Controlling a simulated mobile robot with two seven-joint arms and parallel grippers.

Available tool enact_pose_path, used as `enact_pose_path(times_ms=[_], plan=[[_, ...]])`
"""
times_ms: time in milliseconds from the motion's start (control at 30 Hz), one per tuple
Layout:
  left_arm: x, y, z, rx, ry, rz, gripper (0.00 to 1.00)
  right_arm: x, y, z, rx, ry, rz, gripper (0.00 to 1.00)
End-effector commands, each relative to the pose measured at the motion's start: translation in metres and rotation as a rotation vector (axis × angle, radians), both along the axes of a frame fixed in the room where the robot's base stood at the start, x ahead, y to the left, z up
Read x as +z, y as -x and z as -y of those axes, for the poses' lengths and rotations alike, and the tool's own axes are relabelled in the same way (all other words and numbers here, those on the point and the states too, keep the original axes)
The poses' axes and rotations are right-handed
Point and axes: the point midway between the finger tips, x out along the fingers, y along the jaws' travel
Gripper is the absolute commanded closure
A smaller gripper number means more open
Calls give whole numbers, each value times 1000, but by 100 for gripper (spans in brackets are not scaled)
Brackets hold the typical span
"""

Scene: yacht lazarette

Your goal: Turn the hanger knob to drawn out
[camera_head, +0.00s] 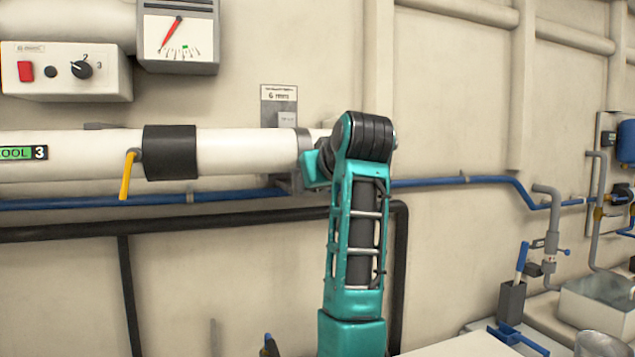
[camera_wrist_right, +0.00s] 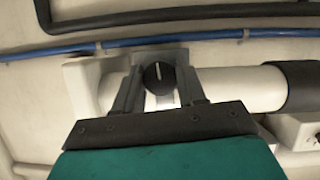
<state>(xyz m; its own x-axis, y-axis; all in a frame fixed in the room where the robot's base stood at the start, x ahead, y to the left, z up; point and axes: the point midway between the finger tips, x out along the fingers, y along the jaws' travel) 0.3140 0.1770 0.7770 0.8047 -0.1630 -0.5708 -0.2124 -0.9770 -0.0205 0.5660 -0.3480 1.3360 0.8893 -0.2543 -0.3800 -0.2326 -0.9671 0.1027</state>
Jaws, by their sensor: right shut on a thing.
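The hanger knob (camera_wrist_right: 159,77) is a round black knob with a white pointer line, seen in the right wrist view in front of the white pipe. Its line stands nearly upright in that view. My right gripper (camera_wrist_right: 157,72) is shut on it, with one grey finger at each side of the knob. In the head view my teal right arm hides the knob and the fingers. A small sign marked 6 mm (camera_head: 279,94) is on the wall above the pipe bracket (camera_head: 303,142). My left gripper is in neither view.
The white pipe (camera_head: 231,153) runs along the wall with a black sleeve (camera_head: 170,153) and a yellow lever (camera_head: 126,175). A switch box (camera_head: 66,71) and a dial gauge (camera_head: 179,38) are above. A blue pipe (camera_head: 446,181) runs below.

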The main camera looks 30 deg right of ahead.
Motion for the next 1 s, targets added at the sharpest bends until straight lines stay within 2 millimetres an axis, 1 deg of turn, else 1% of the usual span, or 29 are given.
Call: enact_pose_path(times_ms=[267,767,800,1000], plan=[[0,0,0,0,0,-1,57,-2,0,0,1,-88,15,90],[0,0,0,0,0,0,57,-2,0,0,1,-102,17,90],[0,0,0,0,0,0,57,-2,0,0,1,-102,17,57],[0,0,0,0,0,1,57,-1,0,0,1,-102,20,38]])
